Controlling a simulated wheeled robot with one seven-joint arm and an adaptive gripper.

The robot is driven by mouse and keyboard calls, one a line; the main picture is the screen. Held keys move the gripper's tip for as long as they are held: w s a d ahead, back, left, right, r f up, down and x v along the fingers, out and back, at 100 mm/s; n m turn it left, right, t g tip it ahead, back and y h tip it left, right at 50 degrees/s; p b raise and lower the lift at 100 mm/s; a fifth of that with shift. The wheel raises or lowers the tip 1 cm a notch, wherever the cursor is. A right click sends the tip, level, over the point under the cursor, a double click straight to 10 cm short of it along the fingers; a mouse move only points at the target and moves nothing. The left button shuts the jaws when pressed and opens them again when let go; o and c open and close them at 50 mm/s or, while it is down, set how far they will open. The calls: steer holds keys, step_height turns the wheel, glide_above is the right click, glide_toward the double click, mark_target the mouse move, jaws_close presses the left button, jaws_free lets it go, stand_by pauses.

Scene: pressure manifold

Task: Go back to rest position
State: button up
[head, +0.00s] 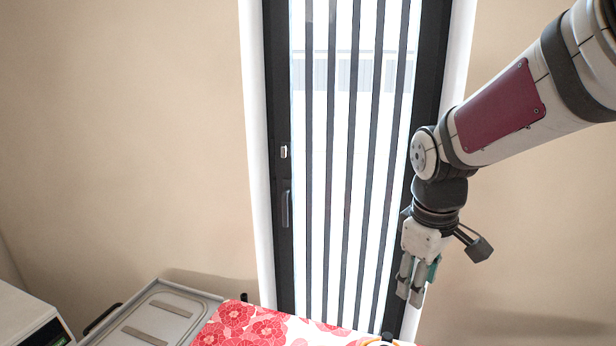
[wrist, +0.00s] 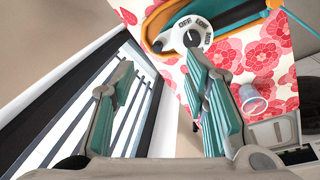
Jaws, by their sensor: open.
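My gripper (head: 411,297) hangs from my arm at the right of the head view, pointing down in front of the barred door. In the wrist view my gripper (wrist: 158,62) has its two teal-padded fingers apart with nothing between them. A round white dial (wrist: 193,35) with OFF and LOW markings lies beyond the right fingertip. Part of the dial is hidden by that finger.
A red floral cloth (head: 262,325) covers a surface at the bottom. A grey metal tray (head: 168,318) sits to its left. A clear cup (wrist: 252,102) and an orange-and-teal object (wrist: 236,14) show in the wrist view. The tall door (head: 285,240) stands behind.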

steer(key=s+r+m+t, duration=0.1)
steer(key=s+r+m, duration=0.1)
steer(key=s, duration=0.4)
steer(key=s+r+m+t, duration=0.1)
steer(key=s+r+m, duration=0.1)
steer(key=s, duration=0.4)
steer(key=s+r+m+t+y, duration=0.1)
steer(key=s+r+m, duration=0.1)
steer(key=s, duration=0.4)
steer(key=shift+r+m, duration=0.25)
steer(key=shift+m, duration=0.55)
